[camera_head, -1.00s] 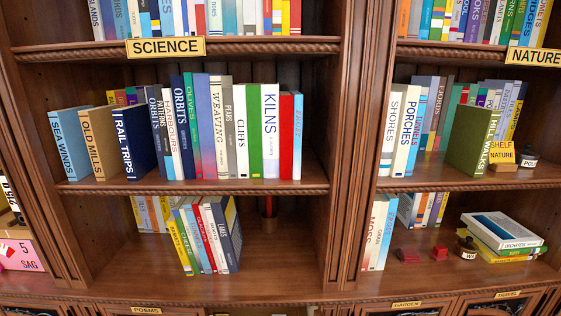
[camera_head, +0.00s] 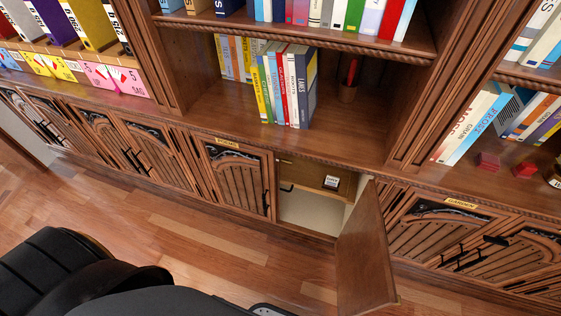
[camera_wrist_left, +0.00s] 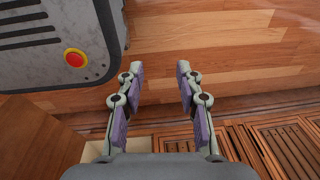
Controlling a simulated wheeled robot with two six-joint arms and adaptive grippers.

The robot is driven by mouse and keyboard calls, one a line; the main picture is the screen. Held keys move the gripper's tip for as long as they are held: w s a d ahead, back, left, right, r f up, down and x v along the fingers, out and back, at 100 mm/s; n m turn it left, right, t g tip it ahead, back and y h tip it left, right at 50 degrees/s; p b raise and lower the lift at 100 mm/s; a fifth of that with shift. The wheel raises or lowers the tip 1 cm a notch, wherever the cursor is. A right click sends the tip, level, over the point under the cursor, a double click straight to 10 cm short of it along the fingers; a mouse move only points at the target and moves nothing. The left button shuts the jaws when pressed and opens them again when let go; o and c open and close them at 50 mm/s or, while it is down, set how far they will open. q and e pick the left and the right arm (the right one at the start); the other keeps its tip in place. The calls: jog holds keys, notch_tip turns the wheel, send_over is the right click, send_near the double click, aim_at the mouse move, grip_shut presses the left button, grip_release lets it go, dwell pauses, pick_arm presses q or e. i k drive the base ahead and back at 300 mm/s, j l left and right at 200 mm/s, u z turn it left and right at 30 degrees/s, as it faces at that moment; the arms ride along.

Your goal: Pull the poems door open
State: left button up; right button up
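The poems door (camera_head: 235,182) is a carved brown cabinet door under a small yellow label (camera_head: 228,142), whose print is too small to read now. It looks shut in its frame, with a dark handle (camera_head: 266,203) near its right edge. Right of it the cupboard stands open, and its door (camera_head: 366,252) is swung out toward me. My left gripper (camera_wrist_left: 160,75) is open and empty in the left wrist view, with bare floor beyond its fingertips. It is hidden in the head view. My right gripper is in neither current view.
A small labelled item (camera_head: 331,182) sits inside the open cupboard. The swung-out door juts over the wooden floor (camera_head: 190,235). More carved doors (camera_head: 125,145) line the left, and the garden door (camera_head: 425,232) is at the right. Shelves of books stand above.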

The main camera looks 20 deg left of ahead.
aim_at(244, 178)
jog(key=k+u, duration=0.2)
jog(key=u, duration=0.8)
